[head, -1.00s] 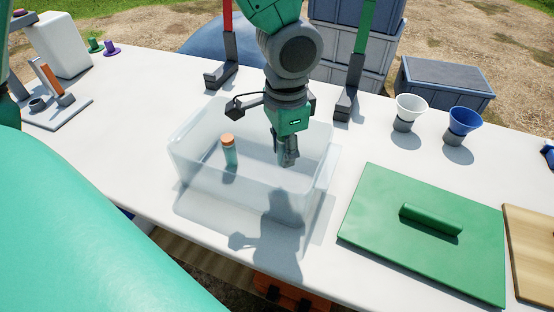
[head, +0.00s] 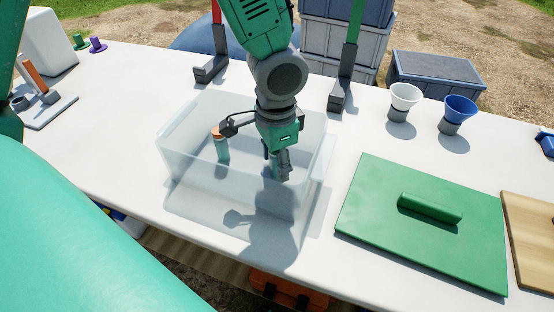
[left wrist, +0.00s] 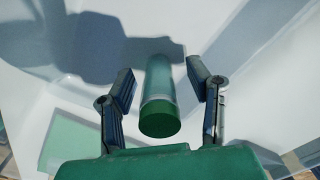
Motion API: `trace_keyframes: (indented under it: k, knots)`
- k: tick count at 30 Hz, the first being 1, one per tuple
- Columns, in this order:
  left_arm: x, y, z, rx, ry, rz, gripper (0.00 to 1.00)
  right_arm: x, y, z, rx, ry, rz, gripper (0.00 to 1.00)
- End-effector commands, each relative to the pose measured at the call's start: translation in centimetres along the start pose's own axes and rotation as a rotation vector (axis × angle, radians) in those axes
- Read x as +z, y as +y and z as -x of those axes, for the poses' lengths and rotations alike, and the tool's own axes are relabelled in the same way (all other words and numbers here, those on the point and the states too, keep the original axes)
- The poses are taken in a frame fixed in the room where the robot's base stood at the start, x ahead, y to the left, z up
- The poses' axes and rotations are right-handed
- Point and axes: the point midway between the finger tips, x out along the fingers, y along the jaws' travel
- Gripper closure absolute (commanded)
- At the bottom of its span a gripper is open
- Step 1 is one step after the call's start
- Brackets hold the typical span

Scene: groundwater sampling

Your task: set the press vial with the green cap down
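The press vial with the green cap (left wrist: 160,118) stands between the fingers of my left gripper (left wrist: 160,88) in the left wrist view, with a narrow gap on each side. In the head view, my left gripper (head: 277,167) reaches down into the right part of a clear bin (head: 190,172). It hides most of the green-capped vial there. The fingers are apart. A second vial with an orange cap (head: 222,150) stands upright in the bin, left of the gripper. My right gripper is not in view.
A green board with a handle (head: 375,215) lies right of the bin. A white funnel (head: 405,95) and a blue funnel (head: 460,108) stand behind it. Red and green posts rise behind the bin. A rack (head: 45,105) stands at the left.

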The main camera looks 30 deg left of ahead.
Motion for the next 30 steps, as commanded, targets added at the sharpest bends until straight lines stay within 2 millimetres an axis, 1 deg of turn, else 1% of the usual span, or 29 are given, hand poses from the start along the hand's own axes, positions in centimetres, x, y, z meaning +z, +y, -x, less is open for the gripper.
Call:
trace_keyframes:
  k: [7, 10, 14, 18, 22, 27, 30]
  knots:
    - [0.0, 0.0, 0.1, 0.000, 0.001, 0.000, 0.55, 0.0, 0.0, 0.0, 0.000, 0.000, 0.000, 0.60]
    - [-0.1, 0.0, 1.0, 0.000, 0.003, 0.001, 0.55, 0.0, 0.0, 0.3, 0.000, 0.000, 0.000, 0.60]
    - [-0.1, 0.0, 3.3, 0.000, 0.005, 0.002, 0.55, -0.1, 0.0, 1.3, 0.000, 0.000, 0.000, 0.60]
    - [-0.1, 0.0, 6.5, 0.000, 0.005, 0.002, 0.55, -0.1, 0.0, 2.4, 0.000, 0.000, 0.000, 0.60]
    - [-0.1, 0.0, 9.2, 0.000, 0.005, 0.001, 0.55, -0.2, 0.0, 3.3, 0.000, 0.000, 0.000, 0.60]
    - [-0.1, 0.0, 11.5, 0.001, 0.002, 0.001, 0.55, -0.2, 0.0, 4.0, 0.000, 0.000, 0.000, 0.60]
    - [-0.1, 0.0, 12.1, 0.002, 0.001, 0.001, 0.55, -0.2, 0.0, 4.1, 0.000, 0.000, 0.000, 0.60]
